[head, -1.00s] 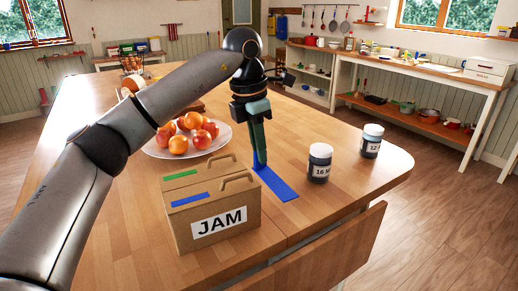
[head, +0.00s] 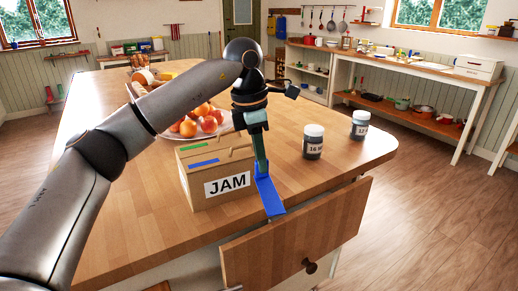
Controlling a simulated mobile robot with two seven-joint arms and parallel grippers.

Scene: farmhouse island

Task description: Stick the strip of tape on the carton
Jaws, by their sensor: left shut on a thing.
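The carton (head: 196,190) is a brown box marked JAM. It stands upright on the wooden table, with a green strip (head: 193,147) and a short blue strip (head: 203,163) on its top flaps. My left gripper (head: 262,168) points down just right of the carton's front corner. It is shut on the upper end of the blue strip of tape (head: 270,197). The tape slants down to the right toward the table's front edge. I cannot tell whether its lower end touches the wood. My right gripper is not in view.
Two lidded jars (head: 313,143) (head: 360,126) stand right of the tape. A bowl of fruit (head: 208,125) is behind the carton, partly hidden by my arm. A drawer front with a knob (head: 310,266) is below the table's near edge.

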